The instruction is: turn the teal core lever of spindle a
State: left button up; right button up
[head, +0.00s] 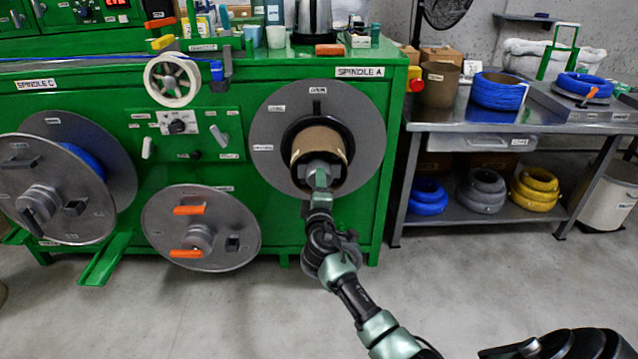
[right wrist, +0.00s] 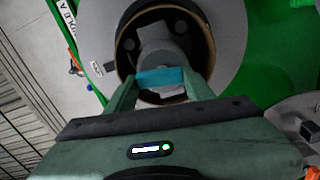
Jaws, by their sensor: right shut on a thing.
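Spindle A is a grey disc (head: 362,125) on the green machine, under its SPINDLE A label (head: 360,72). A brown cardboard core (head: 322,142) sits at its centre. The teal core lever (right wrist: 160,78) lies across the grey hub (right wrist: 158,50) inside the core in the right wrist view. My right gripper (right wrist: 161,82) is shut on the lever, one finger at each end of it. In the head view my right gripper (head: 320,178) reaches into the front of the core and hides the lever. My left gripper is in neither view.
A loose grey disc with orange handles (head: 165,240) leans at the machine's front, left of my right arm. Spindle C (head: 50,190) holds blue cable further left. A metal bench (head: 480,122) with cable coils stands at right. The floor in front is clear.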

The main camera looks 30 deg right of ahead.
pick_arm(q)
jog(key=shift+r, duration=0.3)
pick_arm(e)
jog(key=shift+f+n, duration=0.1)
jog(key=shift+n, duration=0.9)
jog(key=o, duration=1.4)
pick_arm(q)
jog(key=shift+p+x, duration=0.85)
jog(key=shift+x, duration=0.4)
pick_arm(e)
jog(key=v, duration=0.8)
jog(key=shift+w, duration=0.1)
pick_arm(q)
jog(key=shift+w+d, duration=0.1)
